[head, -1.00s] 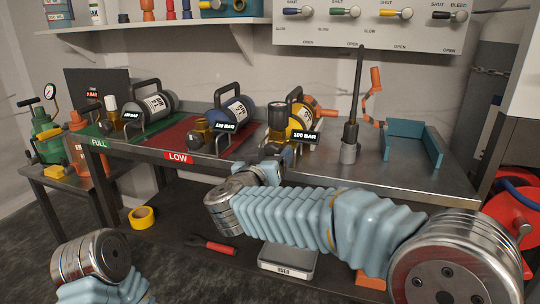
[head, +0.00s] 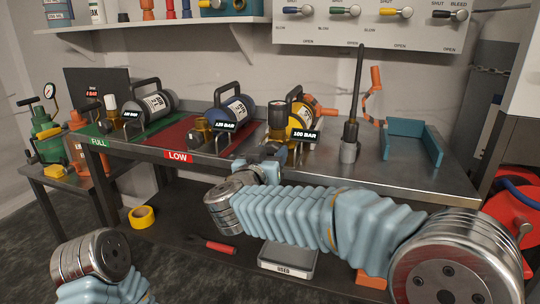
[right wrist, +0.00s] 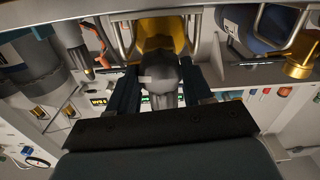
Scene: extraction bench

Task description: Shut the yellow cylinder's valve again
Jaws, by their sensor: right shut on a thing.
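The yellow cylinder (head: 297,121) lies in its cradle on the bench, with a dark cap and brass fitting (head: 277,120) at its front and a "100 BAR" display beside it. My right gripper (head: 272,152) is at the front of this fitting, below the dark cap. In the right wrist view its two dark fingers (right wrist: 160,88) are shut on a rounded dark grey valve knob (right wrist: 158,70), with the yellow cylinder (right wrist: 158,32) just behind. In the head view the gripped knob is mostly hidden. My left gripper is out of view.
A blue cylinder (head: 234,109) lies on the red LOW mat and a grey cylinder (head: 153,104) on the green FULL mat, both to the left. A dark upright rod tool (head: 352,115) and a teal tray (head: 412,145) stand to the right. A wall panel with levers hangs above.

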